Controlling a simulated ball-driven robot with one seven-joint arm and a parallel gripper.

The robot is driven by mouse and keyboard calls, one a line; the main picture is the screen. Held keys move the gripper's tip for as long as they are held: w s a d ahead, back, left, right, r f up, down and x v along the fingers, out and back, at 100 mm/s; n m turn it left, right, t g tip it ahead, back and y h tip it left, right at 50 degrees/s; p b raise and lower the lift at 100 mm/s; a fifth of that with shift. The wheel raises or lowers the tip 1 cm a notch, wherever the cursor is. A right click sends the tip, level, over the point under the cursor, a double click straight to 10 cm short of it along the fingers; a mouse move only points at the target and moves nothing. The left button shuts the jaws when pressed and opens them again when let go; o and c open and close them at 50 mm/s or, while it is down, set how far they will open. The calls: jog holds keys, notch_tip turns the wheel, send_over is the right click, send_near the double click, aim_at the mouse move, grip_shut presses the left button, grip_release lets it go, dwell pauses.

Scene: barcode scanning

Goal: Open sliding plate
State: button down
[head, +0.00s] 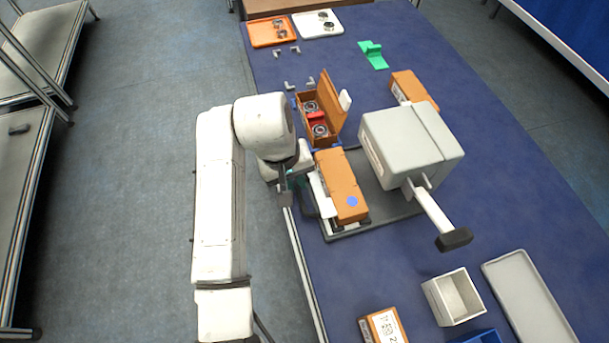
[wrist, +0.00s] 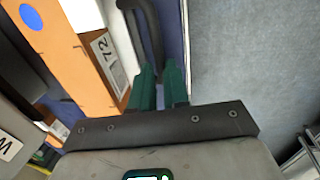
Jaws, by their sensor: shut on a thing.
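A white sliding plate (head: 322,197) shows along the left side of an orange box (head: 343,180) with a blue dot. The box appears to lie on it, in front of the grey-white scanner housing (head: 405,143). A black curved handle (wrist: 148,35) is at the plate's outer left side. My gripper (head: 291,180) is at that handle, left of the box. In the wrist view my green-tipped fingers (wrist: 159,88) are shut on the handle's near end; the grip itself is partly hidden. The box (wrist: 65,45) with its label lies left of the fingers.
A dark base (head: 376,223) lies under the scanner, with a black-ended lever (head: 455,239) sticking out. An open orange box (head: 305,128) stands behind. A white bin (head: 453,297) and another orange box (head: 383,325) are nearer.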

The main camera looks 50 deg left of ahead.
jog(key=shift+s+a, duration=0.3)
jog(key=shift+s, duration=0.1)
jog(key=c, duration=1.2)
grip_release()
jog(key=shift+w, duration=0.1)
jog(key=shift+o, duration=0.2)
jog(key=shift+d, duration=0.1)
notch_tip(320, 180, up, 10)
jog(key=s, duration=0.1)
jog(key=shift+s+a+r, duration=0.25)
jog(key=shift+s+a, duration=0.15)
